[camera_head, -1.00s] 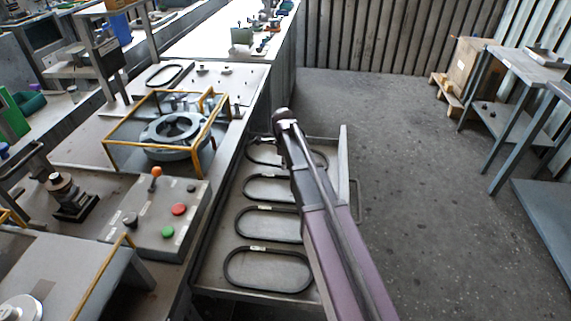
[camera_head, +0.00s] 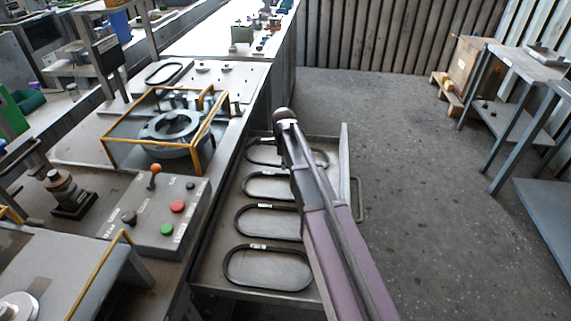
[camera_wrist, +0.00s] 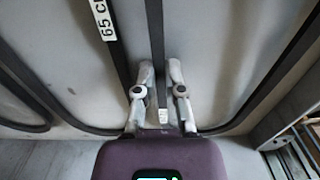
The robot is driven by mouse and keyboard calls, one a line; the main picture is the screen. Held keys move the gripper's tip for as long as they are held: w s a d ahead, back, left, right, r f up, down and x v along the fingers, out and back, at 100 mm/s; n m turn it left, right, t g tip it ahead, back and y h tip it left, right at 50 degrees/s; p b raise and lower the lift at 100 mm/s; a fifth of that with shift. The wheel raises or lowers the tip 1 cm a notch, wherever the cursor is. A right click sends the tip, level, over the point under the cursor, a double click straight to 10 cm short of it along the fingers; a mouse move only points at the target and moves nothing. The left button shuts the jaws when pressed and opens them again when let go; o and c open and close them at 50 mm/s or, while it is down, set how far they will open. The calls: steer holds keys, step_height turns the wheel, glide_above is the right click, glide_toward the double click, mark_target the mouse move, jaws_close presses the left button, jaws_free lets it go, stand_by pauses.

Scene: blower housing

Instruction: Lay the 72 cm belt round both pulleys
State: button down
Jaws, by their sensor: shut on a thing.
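In the wrist view my gripper (camera_wrist: 160,78) has its two fingers on either side of a black belt strand (camera_wrist: 156,42) and is shut on that belt. A small white label (camera_wrist: 163,116) shows between the fingers; I cannot read it. Left of it runs another belt with a label starting "65 c" (camera_wrist: 103,20). In the head view several dark oval belts lie in a row in the tray, including a near belt (camera_head: 268,268), a middle belt (camera_head: 268,222) and a far one (camera_head: 262,152) partly behind my arm. My gripper is hidden there. I cannot make out the pulleys for certain.
The open tray (camera_head: 215,270) has a raised right wall and handle. To its left stand a control box (camera_head: 160,222) and a grey round housing (camera_head: 172,133) inside a yellow frame. Another dark oval (camera_head: 163,73) lies on the bench behind.

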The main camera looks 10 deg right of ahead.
steer(key=shift+f+b, duration=0.4)
stand_by(0.3)
steer(key=c, duration=0.7)
jaws_free()
steer(key=shift+o, duration=0.2)
steer(key=shift+r, duration=0.15)
steer(key=shift+w+r+p, duration=0.1)
steer(key=shift+r+p, duration=1)
steer(key=shift+p, duration=0.15)
steer(key=shift+r, duration=0.1)
step_height(320, 180, up, 5)
steer(key=p, duration=0.5)
